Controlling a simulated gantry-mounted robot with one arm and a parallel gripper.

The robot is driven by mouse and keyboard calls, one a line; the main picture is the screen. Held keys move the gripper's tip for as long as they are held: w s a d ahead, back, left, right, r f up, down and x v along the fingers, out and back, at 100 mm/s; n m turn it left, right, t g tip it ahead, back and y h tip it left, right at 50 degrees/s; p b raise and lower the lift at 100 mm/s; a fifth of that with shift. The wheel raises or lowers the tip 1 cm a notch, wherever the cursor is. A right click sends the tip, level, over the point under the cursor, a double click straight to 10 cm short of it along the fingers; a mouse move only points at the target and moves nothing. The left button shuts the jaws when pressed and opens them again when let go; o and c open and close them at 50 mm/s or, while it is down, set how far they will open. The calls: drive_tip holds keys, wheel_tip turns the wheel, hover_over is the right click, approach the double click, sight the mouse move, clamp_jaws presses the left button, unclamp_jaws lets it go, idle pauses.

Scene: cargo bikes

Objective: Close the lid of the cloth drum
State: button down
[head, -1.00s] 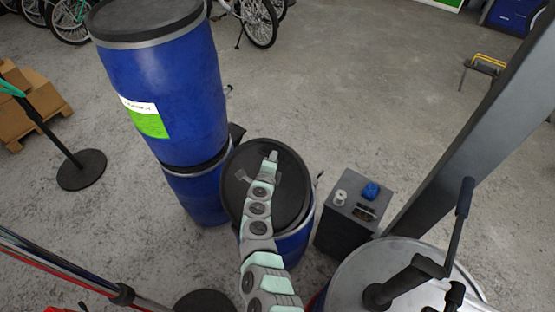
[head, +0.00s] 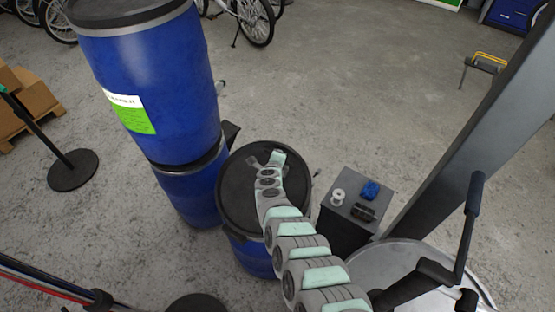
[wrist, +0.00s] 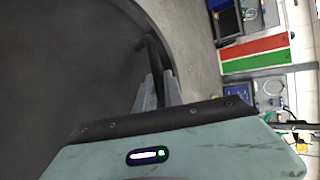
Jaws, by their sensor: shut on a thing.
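The cloth drum (head: 250,258) is the short blue drum in the middle of the head view. Its round black lid (head: 240,205) lies across its top; I cannot tell whether it is fully seated all round. My gripper (head: 260,164) is over the far part of the lid, with my arm crossing the lid's right side. In the wrist view my gripper (wrist: 159,90) is shut on a thin dark handle (wrist: 153,52) at the lid's edge, and the lid's dark surface (wrist: 70,65) fills the left. The exact grip is partly hidden by the gripper body.
Two stacked blue drums (head: 150,85) stand close at the left. A dark box (head: 342,228) with a white roll (head: 338,196) and a blue cloth (head: 371,190) stands at the right. A metal drum top with a crank (head: 472,205) is at the front right.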

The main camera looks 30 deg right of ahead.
drive_tip(key=w+d+f+y+b, duration=0.1)
drive_tip(key=w+d+f+b, duration=0.1)
drive_tip(key=f+b, duration=1)
drive_tip(key=shift+d+g+b, duration=0.4)
drive_tip(key=shift+d+b, duration=0.5)
drive_tip(key=shift+b, duration=0.15)
drive_tip(key=shift+f, duration=0.1)
drive_tip(key=c, duration=1.5)
unclamp_jaws()
drive_tip(key=shift+o, duration=0.2)
drive_tip(key=shift+f, duration=0.1)
